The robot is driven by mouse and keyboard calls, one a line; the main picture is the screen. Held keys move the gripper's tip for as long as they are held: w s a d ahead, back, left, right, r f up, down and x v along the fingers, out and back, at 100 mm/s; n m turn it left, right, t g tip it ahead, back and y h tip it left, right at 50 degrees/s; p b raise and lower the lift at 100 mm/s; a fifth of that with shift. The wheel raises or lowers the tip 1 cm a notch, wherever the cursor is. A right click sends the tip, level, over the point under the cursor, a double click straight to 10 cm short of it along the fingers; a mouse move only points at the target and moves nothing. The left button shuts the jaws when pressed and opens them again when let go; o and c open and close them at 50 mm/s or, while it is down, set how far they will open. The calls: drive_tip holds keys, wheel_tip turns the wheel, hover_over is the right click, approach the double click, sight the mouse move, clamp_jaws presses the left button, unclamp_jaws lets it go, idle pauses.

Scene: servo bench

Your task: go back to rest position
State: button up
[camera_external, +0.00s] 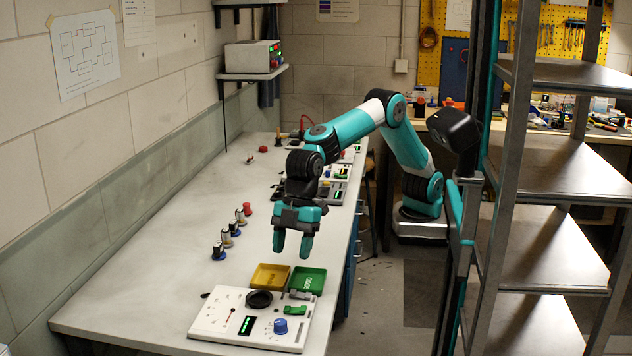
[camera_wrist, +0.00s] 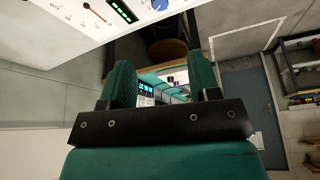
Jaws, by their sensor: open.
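My gripper (camera_external: 292,243) is in the air above the bench, behind the yellow tray (camera_external: 270,276) and the green tray (camera_external: 308,281). Its two teal fingers point down and stand apart with nothing between them. In the wrist view the same gripper (camera_wrist: 162,85) shows a clear gap between its fingers. My arm reaches from its base at the right over the bench's edge. A white panel (camera_external: 215,327) with a dial, a green display and a blue knob (camera_external: 280,326) lies at the near end of the bench. Part of this panel (camera_wrist: 75,22) shows at the top of the wrist view.
Several knobs (camera_external: 227,238) stand in a row on the bench, left of my gripper. More devices (camera_external: 337,192) lie farther back. A metal shelf rack (camera_external: 560,165) stands at the right. The bench's left part (camera_external: 130,290) is clear.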

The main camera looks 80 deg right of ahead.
drive_tip(key=shift+d+r, duration=0.15)
drive_tip(key=shift+r, duration=0.15)
drive_tip(key=s+d+r+m+p, duration=0.1)
drive_tip(key=d+r+m, duration=0.1)
drive_tip(key=d, duration=0.9)
drive_tip(key=d+r+m+p, duration=0.2)
drive_tip(key=d+r, duration=0.1)
drive_tip(key=d, duration=0.8)
drive_tip(key=s+d+f+m+g+p, duration=0.1)
drive_tip(key=s+d+f+m, duration=0.2)
drive_tip(key=s+d, duration=1)
drive_tip(key=shift+m+p, duration=0.35)
drive_tip(key=shift+m, duration=0.15)
drive_tip(key=shift+w+d+r, duration=0.1)
drive_tip(key=shift+c, duration=0.4)
